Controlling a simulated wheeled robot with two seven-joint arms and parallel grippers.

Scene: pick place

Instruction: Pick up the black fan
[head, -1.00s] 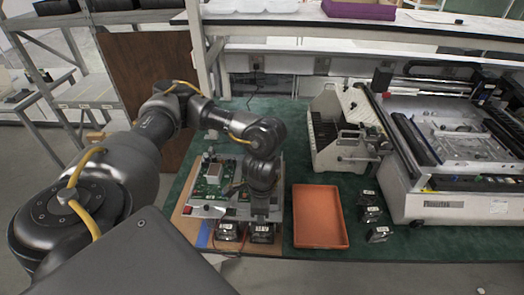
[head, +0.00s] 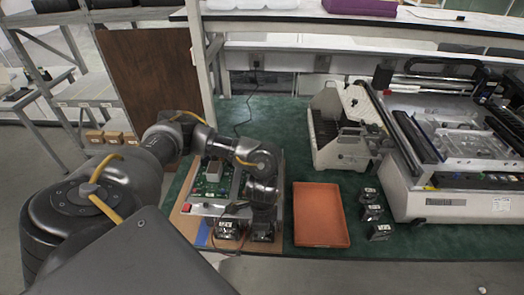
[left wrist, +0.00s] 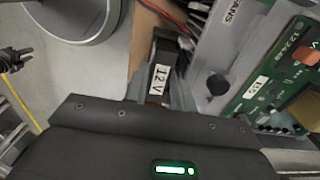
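Black fans with white labels stand at the front of the work area. One fan (head: 228,231) stands at the left on the board's front edge. Another fan (head: 262,234) is right beside it, under my left gripper (head: 263,219), which points down onto it. In the left wrist view, a black fan (left wrist: 160,75) with a "12V" label sits between the fingers of my left gripper (left wrist: 158,92). The fingers are close to its sides, and I cannot tell whether they press on it.
An orange tray (head: 321,215) lies empty to the right. Several more black fans (head: 371,212) stand beyond it. A green circuit board (head: 212,180) lies behind the gripper. A white machine (head: 450,160) and a white slotted holder (head: 345,130) stand at the right.

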